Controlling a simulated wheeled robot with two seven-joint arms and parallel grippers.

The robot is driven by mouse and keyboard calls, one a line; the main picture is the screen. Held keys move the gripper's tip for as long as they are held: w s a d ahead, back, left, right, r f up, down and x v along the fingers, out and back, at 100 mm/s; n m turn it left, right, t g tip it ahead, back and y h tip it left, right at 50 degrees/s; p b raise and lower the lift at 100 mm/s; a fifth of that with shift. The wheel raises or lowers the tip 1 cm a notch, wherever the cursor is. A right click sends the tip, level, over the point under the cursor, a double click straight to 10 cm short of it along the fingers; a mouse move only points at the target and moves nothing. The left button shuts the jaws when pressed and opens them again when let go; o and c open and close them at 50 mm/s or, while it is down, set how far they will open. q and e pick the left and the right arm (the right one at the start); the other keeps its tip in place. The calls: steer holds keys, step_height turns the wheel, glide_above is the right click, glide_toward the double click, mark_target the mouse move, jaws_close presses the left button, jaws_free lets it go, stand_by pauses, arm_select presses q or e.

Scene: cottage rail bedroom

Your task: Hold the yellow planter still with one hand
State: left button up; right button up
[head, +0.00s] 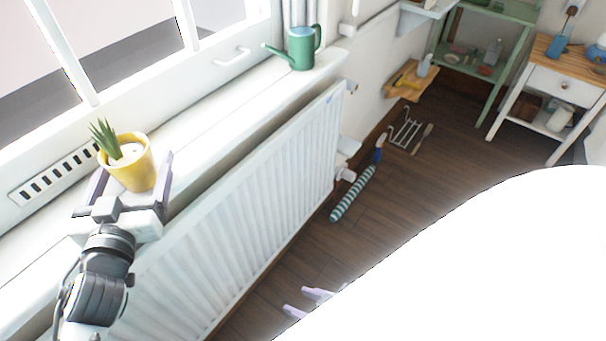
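The yellow planter (139,176) stands upright on the white window sill at the left, with a spiky green plant in pale soil. My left gripper (136,164) is at the sill, its lilac fingers spread on either side of the planter. A small gap seems to show between the right finger and the pot; contact on the left side is hard to tell. My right gripper (306,302) shows only as two lilac fingertips apart, low in the view over the floor, with nothing between them. The rest of it is hidden behind a large white shape.
A green watering can (301,48) stands farther along the sill (212,103). A white radiator (245,210) is below it. A striped roll (353,194) and a wire rack (405,131) lie on the wooden floor. A green shelf and white side table stand at the back right.

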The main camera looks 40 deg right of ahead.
arm_select(q)
steer(key=v, duration=1.2)
steer(key=shift+s, duration=0.1)
arm_select(e)
steer(key=shift+s, duration=0.1)
